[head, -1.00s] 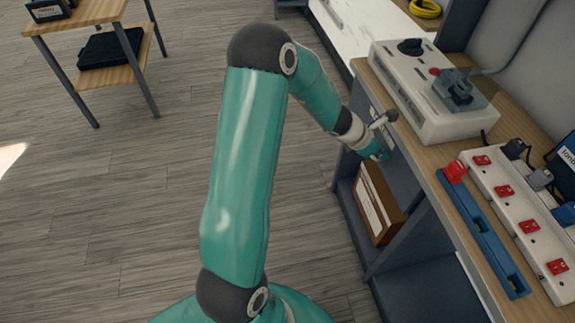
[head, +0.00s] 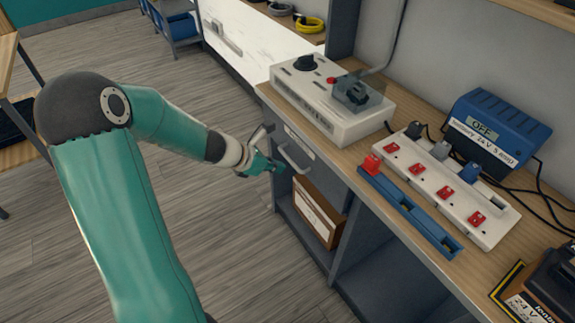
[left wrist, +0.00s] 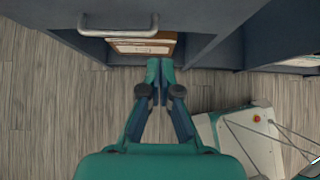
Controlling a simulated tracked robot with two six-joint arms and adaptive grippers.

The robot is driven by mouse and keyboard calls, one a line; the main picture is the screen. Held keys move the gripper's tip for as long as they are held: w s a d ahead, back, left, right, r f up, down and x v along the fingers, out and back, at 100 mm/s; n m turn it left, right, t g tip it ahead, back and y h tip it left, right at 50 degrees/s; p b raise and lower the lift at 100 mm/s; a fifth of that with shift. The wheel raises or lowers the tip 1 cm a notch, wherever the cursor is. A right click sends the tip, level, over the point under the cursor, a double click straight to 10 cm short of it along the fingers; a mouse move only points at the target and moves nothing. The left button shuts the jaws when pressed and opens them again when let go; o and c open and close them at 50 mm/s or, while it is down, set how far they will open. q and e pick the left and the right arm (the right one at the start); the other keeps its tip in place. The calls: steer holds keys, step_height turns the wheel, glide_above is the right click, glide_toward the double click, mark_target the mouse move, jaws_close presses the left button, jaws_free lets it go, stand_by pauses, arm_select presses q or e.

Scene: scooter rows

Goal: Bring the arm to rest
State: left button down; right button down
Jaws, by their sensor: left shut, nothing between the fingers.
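My left arm, teal with dark joints, comes in from the left in the head view. Its gripper (head: 272,166) is beside the grey bench front, close to the drawer's handle (head: 292,158). In the left wrist view the gripper's fingers (left wrist: 160,78) are together with nothing between them. They point toward the open shelf under the drawer, and the handle (left wrist: 118,28) is up and left of them, apart from the fingers in that view. My right gripper is in neither view.
A brown box (head: 318,212) stands on the shelf under the drawer. On the bench are a white control box (head: 320,108), a blue rail (head: 408,212), a white power strip (head: 455,193) and a blue supply unit (head: 500,130).

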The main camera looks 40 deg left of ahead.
arm_select(q)
steer(key=d+f+m+g+h+p, duration=0.25)
steer(key=d+p, duration=0.25)
steer(key=d, duration=0.9)
steer(key=s+d+f+m+g+p, duration=0.2)
steer(key=s+d+f+m, duration=0.3)
steer(key=m, duration=0.9)
steer(key=s+d+f+m+g+p, duration=0.2)
steer(key=s+d+f+m, duration=0.3)
steer(key=s+d+m, duration=0.4)
steer(key=m+g, duration=0.1)
steer(key=m, duration=0.4)
steer(key=shift+s+d+f+m+g+y+p, duration=0.2)
steer(key=shift+d+f+m+g+y+p, duration=0.1)
steer(key=shift+d+f+m+g+y, duration=0.1)
